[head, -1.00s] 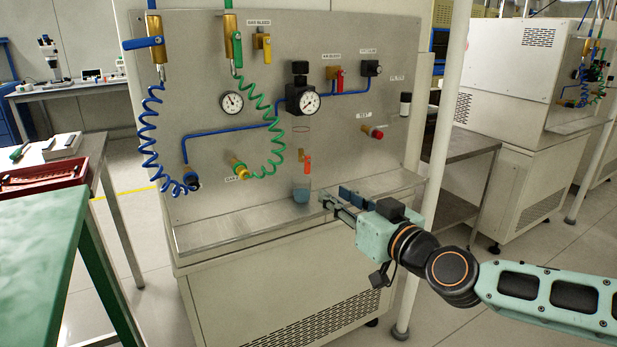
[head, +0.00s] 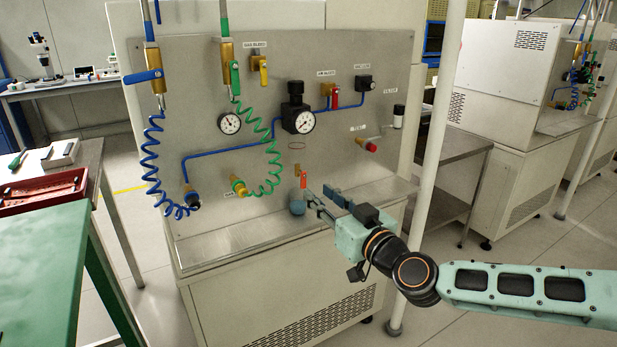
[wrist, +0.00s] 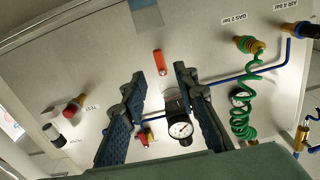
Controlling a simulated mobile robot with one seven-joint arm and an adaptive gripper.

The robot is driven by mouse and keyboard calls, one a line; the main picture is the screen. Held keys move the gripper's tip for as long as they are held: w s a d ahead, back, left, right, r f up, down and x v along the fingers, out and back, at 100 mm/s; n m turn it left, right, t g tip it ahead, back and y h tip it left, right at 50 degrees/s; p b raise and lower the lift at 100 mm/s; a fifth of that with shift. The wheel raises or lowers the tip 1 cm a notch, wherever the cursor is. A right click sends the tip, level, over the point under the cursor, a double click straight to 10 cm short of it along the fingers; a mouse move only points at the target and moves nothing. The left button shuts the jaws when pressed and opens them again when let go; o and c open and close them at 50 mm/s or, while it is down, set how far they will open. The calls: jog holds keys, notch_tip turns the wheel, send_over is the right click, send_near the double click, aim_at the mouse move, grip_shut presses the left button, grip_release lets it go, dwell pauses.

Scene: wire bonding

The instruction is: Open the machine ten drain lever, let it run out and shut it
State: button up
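The drain lever (head: 304,180) is a small orange handle on a brass valve (head: 297,170), low on the machine's steel panel. It hangs roughly downward. My gripper (head: 322,194) is in front of the panel, just right of the lever and container. In the wrist view the orange lever (wrist: 159,62) shows ahead, between and beyond the fingertips of my gripper (wrist: 157,80). The fingers are spread and hold nothing. Which machine number this is cannot be read.
Above the lever are a pressure gauge (head: 304,121) and a red-handled valve (head: 334,97). A red knob (head: 371,146) sticks out to the right. Coiled green (head: 272,160) and blue (head: 152,165) hoses hang at left. A white post (head: 436,150) stands right of the panel.

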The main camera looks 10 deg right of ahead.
aim_at(304, 182)
jog(key=b+x, duration=0.1)
jog(key=x, duration=0.3)
jog(key=shift+w+a+f, duration=0.1)
jog(key=shift+w+a, duration=0.05)
jog(key=shift+w, duration=0.15)
jog(key=shift+w+a, duration=0.2)
jog(key=shift+w, duration=0.45)
grip_shut()
